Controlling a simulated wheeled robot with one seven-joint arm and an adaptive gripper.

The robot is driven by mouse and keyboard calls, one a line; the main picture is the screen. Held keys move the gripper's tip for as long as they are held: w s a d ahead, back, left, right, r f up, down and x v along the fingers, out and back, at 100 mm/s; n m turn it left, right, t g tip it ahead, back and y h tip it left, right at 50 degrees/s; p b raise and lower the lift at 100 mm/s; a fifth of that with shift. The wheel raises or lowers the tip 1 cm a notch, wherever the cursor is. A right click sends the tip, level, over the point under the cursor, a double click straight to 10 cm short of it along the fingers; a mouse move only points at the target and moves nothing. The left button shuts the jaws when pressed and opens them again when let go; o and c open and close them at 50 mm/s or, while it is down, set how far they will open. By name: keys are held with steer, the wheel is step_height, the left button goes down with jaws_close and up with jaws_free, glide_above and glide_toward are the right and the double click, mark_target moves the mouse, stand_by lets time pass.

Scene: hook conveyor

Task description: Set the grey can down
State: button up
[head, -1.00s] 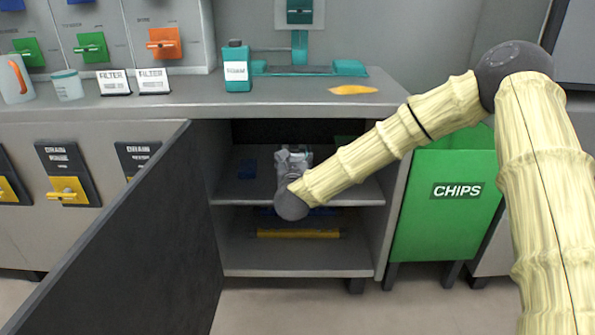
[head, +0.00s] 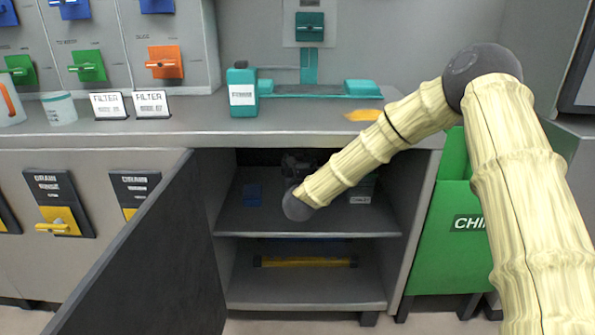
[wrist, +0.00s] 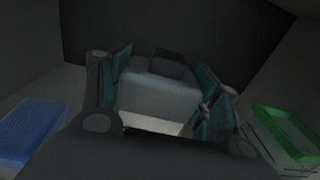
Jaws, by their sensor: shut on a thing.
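The grey can (wrist: 160,95), with a dark cap on top, is between the two teal-padded fingers of my gripper (wrist: 165,100) in the wrist view. My gripper is shut on it. In the head view my gripper (head: 298,165) is a dark shape inside the open cabinet, above the upper shelf (head: 310,222), partly hidden behind my arm's wrist. The can cannot be made out clearly there. Whether its base touches the shelf I cannot tell.
A blue item (wrist: 30,130) lies left of my gripper and a green-edged item (wrist: 285,130) right of it. The cabinet door (head: 140,260) stands open at left. A yellow-edged item (head: 305,262) is on the lower shelf. A green chips bin (head: 430,240) stands at right.

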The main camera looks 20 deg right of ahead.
steer(key=shift+d+f+b, duration=0.25)
steer(key=shift+f+b, duration=0.05)
steer(key=shift+f, duration=0.55)
steer(key=shift+d+f+b, duration=0.2)
steer(key=shift+f+b, duration=0.05)
steer(key=shift+f, duration=0.6)
steer(key=shift+s+f, duration=0.1)
steer(key=shift+f, duration=0.1)
steer(key=o, duration=1.4)
steer(key=shift+a, duration=0.1)
steer(key=shift+r, duration=0.25)
steer(key=p+v, duration=0.3)
steer(key=v, duration=0.9)
